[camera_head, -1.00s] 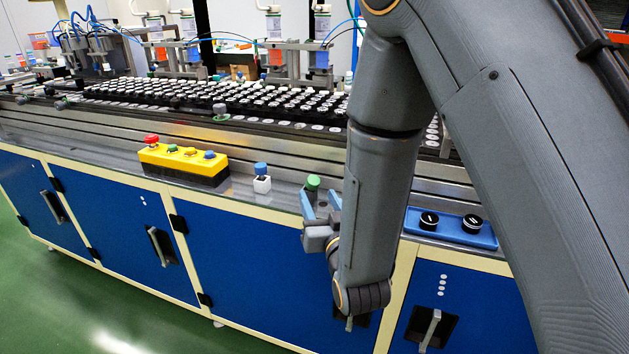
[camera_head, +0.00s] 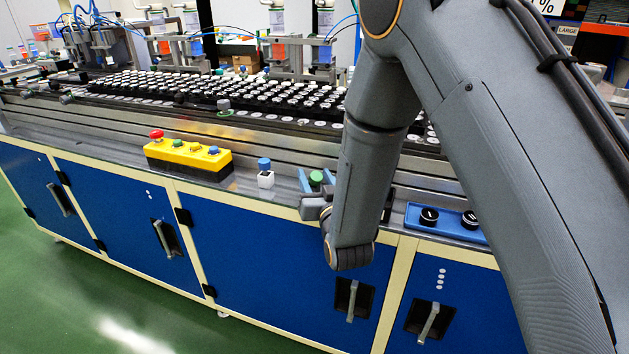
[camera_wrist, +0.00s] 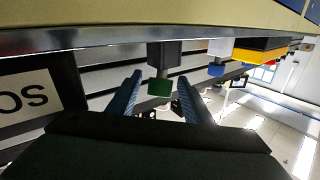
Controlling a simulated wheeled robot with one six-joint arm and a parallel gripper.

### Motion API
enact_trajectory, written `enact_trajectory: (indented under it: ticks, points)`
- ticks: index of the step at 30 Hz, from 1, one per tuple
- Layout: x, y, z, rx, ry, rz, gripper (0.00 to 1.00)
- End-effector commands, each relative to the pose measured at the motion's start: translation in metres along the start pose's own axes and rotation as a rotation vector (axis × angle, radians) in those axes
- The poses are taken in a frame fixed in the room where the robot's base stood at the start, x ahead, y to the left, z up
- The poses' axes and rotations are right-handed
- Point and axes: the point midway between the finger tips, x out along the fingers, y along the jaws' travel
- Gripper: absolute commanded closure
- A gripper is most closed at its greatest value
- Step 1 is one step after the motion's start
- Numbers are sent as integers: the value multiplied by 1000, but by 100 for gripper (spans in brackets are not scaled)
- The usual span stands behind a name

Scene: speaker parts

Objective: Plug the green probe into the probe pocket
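The green probe (camera_head: 316,177) shows as a green cap on the metal ledge, between my gripper's blue fingers. In the wrist view, which is upside down, its green cap (camera_wrist: 160,87) sits on a dark body (camera_wrist: 164,54) near the bench edge. My gripper (camera_head: 317,183) is open. In the wrist view its two blue fingers (camera_wrist: 160,76) stand on either side of the cap, with a visible gap at each side. The lower part of the probe is hidden by my gripper in the head view. I cannot make out which thing is the probe pocket.
A blue-capped white block (camera_head: 265,180) stands left of the green cap. Further left is a yellow button box (camera_head: 188,155). A blue tray (camera_head: 462,234) with two black round parts lies right of my arm. Behind runs a rail and a crowded rack of parts (camera_head: 240,95).

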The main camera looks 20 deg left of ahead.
Motion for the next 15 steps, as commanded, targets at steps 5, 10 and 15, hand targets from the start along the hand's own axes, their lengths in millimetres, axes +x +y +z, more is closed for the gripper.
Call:
enact_trajectory:
  ticks: [5,10,15]
  points:
    - [0,0,0,0,0,0,86]
    - [0,0,0,0,0,0,97]
    - [0,0,-1,0,1,0,97]
